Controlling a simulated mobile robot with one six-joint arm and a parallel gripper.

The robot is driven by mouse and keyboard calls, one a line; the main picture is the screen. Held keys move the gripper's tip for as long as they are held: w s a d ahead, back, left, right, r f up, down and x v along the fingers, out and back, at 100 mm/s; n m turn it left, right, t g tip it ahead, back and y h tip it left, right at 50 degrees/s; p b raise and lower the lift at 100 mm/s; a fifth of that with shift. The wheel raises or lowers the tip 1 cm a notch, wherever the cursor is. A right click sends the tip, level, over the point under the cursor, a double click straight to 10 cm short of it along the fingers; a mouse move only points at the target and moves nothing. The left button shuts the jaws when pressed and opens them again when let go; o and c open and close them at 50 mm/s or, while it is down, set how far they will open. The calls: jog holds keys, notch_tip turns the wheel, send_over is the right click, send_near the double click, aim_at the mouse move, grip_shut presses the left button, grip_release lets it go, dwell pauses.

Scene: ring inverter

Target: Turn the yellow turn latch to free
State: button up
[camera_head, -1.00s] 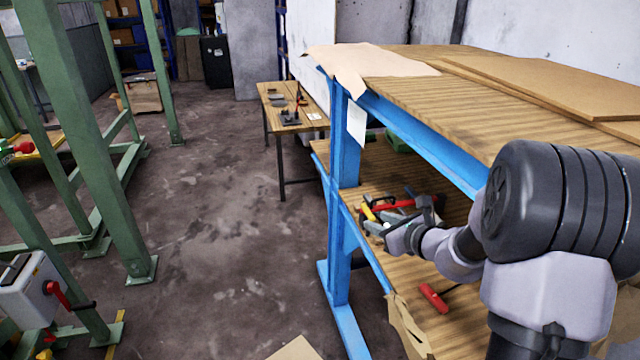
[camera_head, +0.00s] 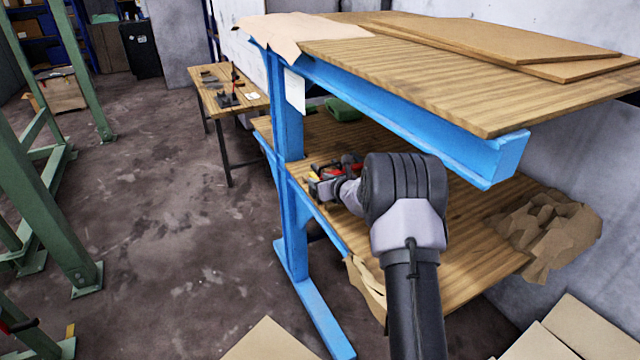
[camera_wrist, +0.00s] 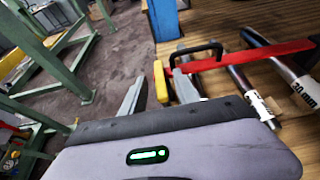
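The yellow turn latch (camera_wrist: 160,82) shows in the wrist view as a short upright bar beside the left end of a red bar (camera_wrist: 240,58) with a black handle. My gripper (camera_wrist: 161,74) is open, with one grey finger on each side of the latch. The latch lies nearer the right finger, with a visible gap to the left finger; I cannot tell whether the right finger touches it. In the head view my gripper (camera_head: 322,186) is over the lower shelf's front edge, and my arm hides most of the red bar and latch.
Metal tubes (camera_wrist: 245,88), one labelled 30 mm, lie under the red bar. The blue bench frame (camera_head: 287,125) stands close left of my gripper. The wooden upper top (camera_head: 440,70) overhangs the lower shelf (camera_head: 465,245). Crumpled brown paper (camera_head: 545,230) lies at right.

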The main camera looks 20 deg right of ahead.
jog(key=shift+w, duration=0.25)
grip_shut()
jog(key=r+n+y+p, duration=0.1)
jog(key=p, duration=0.2)
jog(key=shift+d+f+n+y+p, duration=0.1)
jog(key=shift+f+n+y+p, duration=0.15)
jog(key=shift+n+y+p, duration=0.75)
jog(key=shift+f+g+y, duration=0.2)
jog(key=shift+g+y, duration=0.1)
grip_release()
jog(key=shift+s, duration=0.1)
